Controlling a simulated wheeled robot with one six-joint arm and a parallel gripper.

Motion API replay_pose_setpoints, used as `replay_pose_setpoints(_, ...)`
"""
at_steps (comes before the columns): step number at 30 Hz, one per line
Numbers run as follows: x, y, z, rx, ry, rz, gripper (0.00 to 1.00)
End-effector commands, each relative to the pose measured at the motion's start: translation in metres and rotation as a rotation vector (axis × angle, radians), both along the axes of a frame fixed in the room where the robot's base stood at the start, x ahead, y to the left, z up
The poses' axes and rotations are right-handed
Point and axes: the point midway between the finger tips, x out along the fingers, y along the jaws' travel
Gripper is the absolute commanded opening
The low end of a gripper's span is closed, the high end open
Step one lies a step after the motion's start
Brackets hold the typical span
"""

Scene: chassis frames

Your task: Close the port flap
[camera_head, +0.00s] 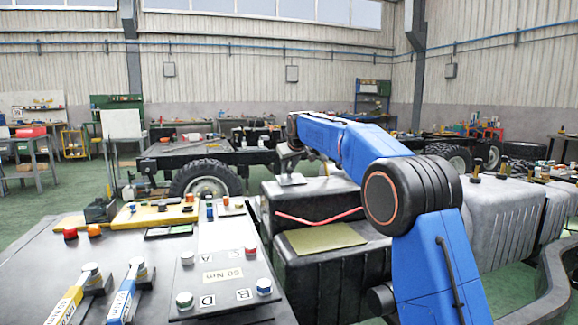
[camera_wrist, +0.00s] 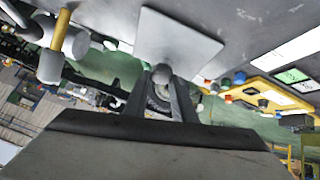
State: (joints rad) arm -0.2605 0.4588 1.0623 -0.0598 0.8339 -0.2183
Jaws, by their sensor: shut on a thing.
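The port flap looks like a small light-grey square plate (camera_head: 292,179) at the far end of a dark box (camera_head: 312,199). In the wrist view the plate (camera_wrist: 182,38) is just beyond my fingertips, with a round knob (camera_wrist: 162,73) at its near edge. My gripper (camera_wrist: 160,88) is shut on this knob, one finger on each side. In the head view my gripper (camera_head: 287,158) is small and dark, directly above the plate. I cannot tell whether the plate lies flush or is slightly raised; the port under it is hidden.
A bench (camera_head: 120,255) at front left holds torque wrenches (camera_head: 125,292), a lettered plate with bolts (camera_head: 222,280) and a yellow tray (camera_head: 152,216). A red cable (camera_head: 318,218) and an olive panel (camera_head: 323,238) lie on the dark boxes. Grey tanks (camera_head: 505,208) stand right of my arm.

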Motion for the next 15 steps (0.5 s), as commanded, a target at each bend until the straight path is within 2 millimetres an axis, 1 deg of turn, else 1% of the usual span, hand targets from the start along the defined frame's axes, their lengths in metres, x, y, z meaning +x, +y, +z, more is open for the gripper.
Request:
replay_pose_setpoints(1, 0.0050, -0.0072, -0.0014, -0.011, 0.017, -0.007, 0.00)
replay_pose_setpoints(9, 0.0105, -0.0059, -0.0077, -0.037, 0.112, -0.007, 0.00)
replay_pose_setpoints(15, 0.0111, -0.0058, -0.0101, -0.047, 0.148, -0.007, 0.00)
